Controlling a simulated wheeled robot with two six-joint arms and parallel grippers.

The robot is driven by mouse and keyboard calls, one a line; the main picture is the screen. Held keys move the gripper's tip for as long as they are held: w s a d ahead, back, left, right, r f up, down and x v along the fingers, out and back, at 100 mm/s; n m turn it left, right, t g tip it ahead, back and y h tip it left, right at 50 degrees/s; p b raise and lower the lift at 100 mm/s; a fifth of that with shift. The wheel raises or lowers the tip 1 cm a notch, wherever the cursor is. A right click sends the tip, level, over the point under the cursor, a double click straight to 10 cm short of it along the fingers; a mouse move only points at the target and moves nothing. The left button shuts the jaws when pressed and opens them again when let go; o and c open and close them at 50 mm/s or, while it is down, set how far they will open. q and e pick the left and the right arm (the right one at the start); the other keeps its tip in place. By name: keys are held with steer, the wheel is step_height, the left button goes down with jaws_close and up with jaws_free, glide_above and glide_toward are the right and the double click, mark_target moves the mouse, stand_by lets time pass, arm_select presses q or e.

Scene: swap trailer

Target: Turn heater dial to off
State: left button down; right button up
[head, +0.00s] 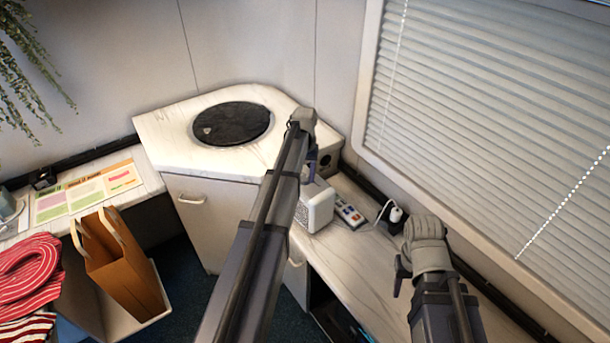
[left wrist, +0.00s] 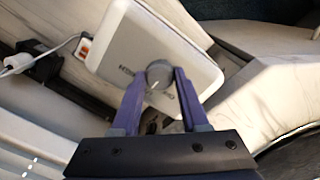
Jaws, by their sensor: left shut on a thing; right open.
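The heater is a white box (head: 316,208) on the bench under the window in the head view. In the left wrist view its pale front panel (left wrist: 125,42) fills the upper middle. A round grey dial (left wrist: 159,74) with a light mark sits on that panel, with small dark lettering beside it. My left gripper (left wrist: 157,79) is shut on the dial, one purple finger on each side. In the head view my left arm reaches over the heater and the dial is hidden. My right gripper (head: 400,274) is open and empty over the bench on the right.
A small light panel with coloured keys (head: 348,214) and a white plug (head: 396,214) with a cable lie beside the heater. A corner cabinet (head: 172,138) with a black round plate stands behind. The window blind (head: 490,110) is close on the right.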

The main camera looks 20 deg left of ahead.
mark_target(305, 178)
arm_select(q)
steer(key=n, duration=0.5)
steer(key=shift+n, duration=0.3)
steer(key=n, duration=0.5)
steer(key=shift+n, duration=0.4)
steer(key=shift+c, duration=2)
jaws_free()
step_height(305, 178, up, 8)
steer(key=p, duration=0.8)
